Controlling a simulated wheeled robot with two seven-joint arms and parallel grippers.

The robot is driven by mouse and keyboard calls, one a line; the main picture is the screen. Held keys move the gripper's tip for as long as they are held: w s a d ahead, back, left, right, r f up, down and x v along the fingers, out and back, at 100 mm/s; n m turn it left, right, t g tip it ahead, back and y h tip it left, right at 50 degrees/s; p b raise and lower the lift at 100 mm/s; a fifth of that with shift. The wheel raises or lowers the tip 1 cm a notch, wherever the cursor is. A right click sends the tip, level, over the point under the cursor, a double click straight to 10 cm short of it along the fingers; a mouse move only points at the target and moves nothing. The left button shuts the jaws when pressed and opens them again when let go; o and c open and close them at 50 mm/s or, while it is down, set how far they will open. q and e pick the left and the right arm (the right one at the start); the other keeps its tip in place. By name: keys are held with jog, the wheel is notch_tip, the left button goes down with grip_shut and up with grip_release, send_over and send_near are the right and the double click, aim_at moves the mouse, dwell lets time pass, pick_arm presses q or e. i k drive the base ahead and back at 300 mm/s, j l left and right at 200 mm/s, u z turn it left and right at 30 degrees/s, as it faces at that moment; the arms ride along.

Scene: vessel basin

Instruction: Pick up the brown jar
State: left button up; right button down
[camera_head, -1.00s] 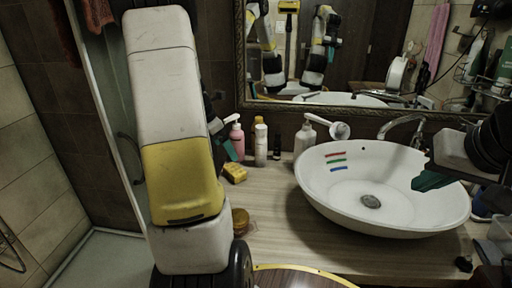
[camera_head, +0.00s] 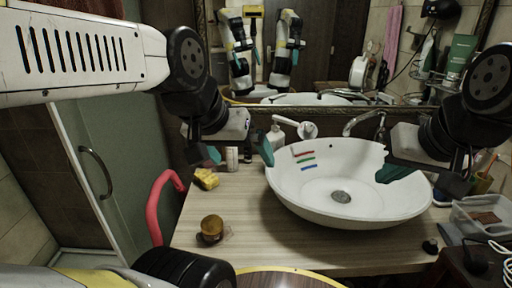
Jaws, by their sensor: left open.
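The brown jar (camera_head: 211,228) is a small amber-brown round container standing on the wooden counter (camera_head: 250,252), left of the basin, near the front edge. My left gripper (camera_head: 237,152) is open and empty. It is above the back of the counter, beyond the jar and apart from it. My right gripper (camera_head: 426,178) is over the right rim of the basin; one teal fingertip shows clearly, and whether its jaws are apart is unclear. It is far from the jar.
The white basin (camera_head: 385,208) fills the counter's middle and right. A yellow sponge (camera_head: 206,179) lies behind the jar. Bottles stand at the back, partly hidden by my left gripper. A red curved chair part (camera_head: 158,200) rises at left. A clear bin (camera_head: 478,215) stands right.

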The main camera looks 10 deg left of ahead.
aim_at(215, 238)
jog(key=k+u, duration=0.1)
jog(key=u, duration=0.25)
jog(key=k+u, duration=0.1)
jog(key=u, duration=0.25)
jog(key=k+u, duration=0.1)
jog(key=u, duration=0.25)
